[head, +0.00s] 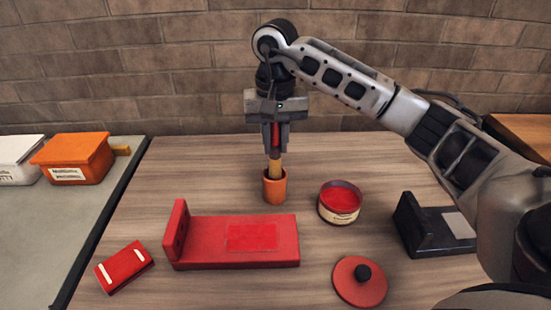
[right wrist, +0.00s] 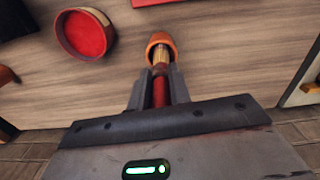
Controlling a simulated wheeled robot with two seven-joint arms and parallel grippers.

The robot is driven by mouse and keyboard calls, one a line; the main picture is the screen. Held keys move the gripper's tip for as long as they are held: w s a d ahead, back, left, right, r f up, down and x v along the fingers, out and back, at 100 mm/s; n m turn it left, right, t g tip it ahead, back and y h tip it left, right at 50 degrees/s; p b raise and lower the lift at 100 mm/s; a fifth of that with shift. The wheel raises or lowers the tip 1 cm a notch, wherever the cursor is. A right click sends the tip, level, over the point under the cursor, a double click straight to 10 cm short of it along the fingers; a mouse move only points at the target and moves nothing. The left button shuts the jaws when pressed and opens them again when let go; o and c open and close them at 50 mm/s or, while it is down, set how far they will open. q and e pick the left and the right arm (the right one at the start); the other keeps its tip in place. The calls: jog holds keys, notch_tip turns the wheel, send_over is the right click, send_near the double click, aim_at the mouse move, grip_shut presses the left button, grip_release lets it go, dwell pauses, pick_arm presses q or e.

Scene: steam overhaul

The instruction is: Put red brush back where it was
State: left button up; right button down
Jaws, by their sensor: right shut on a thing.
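The red brush (head: 275,146) has a red handle and a tan lower part. It is upright in the head view, with its lower end inside the small orange-brown cup (head: 275,188). My right gripper (head: 275,146) is above the cup and shut on the brush's red handle. In the right wrist view the brush (right wrist: 160,92) runs from between the fingers of my right gripper (right wrist: 159,90) to the mouth of the cup (right wrist: 161,43). The brush's tip is hidden in the cup. My left gripper is not in view.
An open tin of red paint (head: 340,201) stands right of the cup. A red bracket (head: 215,257) with a wet-looking patch, a red block (head: 124,267), a red lid (head: 360,282) and a black bracket (head: 435,229) lie nearby. An orange box (head: 73,158) stands at left.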

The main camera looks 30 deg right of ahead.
aim_at(276, 167)
jog(key=shift+f, duration=1.95)
jog(key=c, duration=1.3)
grip_release()
notch_tip(276, 167, up, 12)
jog(key=shift+r+p, duration=0.1)
jog(key=shift+p, duration=0.35)
